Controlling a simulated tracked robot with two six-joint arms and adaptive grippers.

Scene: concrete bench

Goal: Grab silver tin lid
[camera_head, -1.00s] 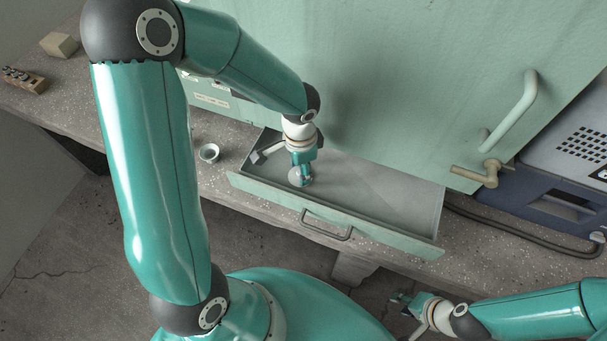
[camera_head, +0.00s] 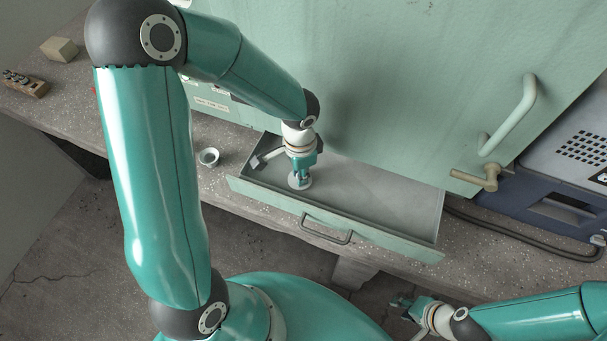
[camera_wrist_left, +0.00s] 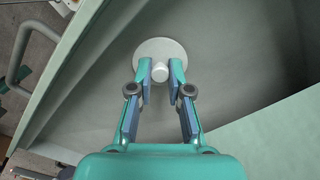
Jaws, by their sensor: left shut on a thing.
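The silver tin lid (camera_head: 304,185) is a pale round disc with a knob, inside the open drawer near its left end. It also shows in the left wrist view (camera_wrist_left: 150,47), below the fingertips. My left gripper (camera_head: 300,177) points down into the drawer and is shut on the lid's knob, which sits between its fingertips in the left wrist view (camera_wrist_left: 160,72). I cannot tell whether the lid touches the drawer floor. My right gripper (camera_head: 402,303) is far from the lid, at the lower right; its finger opening is too small to judge.
The drawer (camera_head: 400,238) is pulled out from under a green cabinet (camera_head: 400,80). A small open tin (camera_head: 208,157) stands on the bench left of it. A pale block (camera_head: 59,49) and a wooden holder (camera_head: 25,84) lie far left. A blue machine (camera_head: 555,200) is at right.

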